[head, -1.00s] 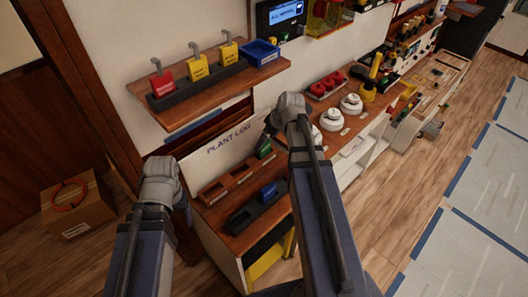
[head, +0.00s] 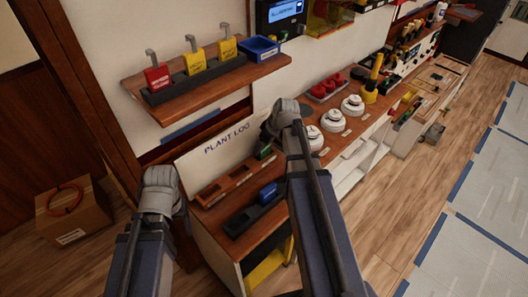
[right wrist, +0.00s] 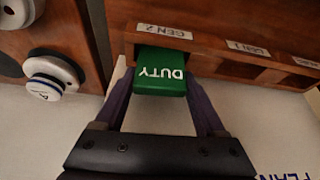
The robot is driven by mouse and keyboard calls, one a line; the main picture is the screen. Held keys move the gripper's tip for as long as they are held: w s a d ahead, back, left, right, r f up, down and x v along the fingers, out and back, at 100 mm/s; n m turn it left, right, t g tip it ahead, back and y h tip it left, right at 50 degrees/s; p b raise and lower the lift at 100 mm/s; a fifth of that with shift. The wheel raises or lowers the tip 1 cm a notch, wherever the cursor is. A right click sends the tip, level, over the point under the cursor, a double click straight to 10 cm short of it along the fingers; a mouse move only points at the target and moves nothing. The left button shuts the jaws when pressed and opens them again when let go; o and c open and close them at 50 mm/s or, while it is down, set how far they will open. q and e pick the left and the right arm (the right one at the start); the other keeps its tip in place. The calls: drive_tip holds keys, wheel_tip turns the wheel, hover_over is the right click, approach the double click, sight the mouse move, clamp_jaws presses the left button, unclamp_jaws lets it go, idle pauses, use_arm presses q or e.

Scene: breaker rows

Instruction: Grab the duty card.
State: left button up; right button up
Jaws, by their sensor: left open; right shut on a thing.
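The duty card is a green block marked DUTY (right wrist: 161,72). In the right wrist view it stands at the GEN 2 place of a wooden slotted rack (right wrist: 225,42), its lettered face exposed. My right gripper (right wrist: 160,85) has a finger on each side of the card and is shut on it. In the head view the green card (head: 265,152) shows beside my right wrist at the rack's far end; my right fingers are mostly hidden there. My left gripper (head: 183,205) hangs at the left, largely hidden behind its wrist, open and away from the card.
A black tray (head: 240,222) with a blue block (head: 268,192) lies in front of the rack on the wooden counter. White round knobs (head: 332,121) stand to the right. A wall shelf (head: 200,85) holds red and yellow padlock-like tags. A cardboard box (head: 72,215) sits on the floor.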

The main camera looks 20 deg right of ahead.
drive_tip(key=c, duration=0.7)
drive_tip(key=shift+r, duration=0.1)
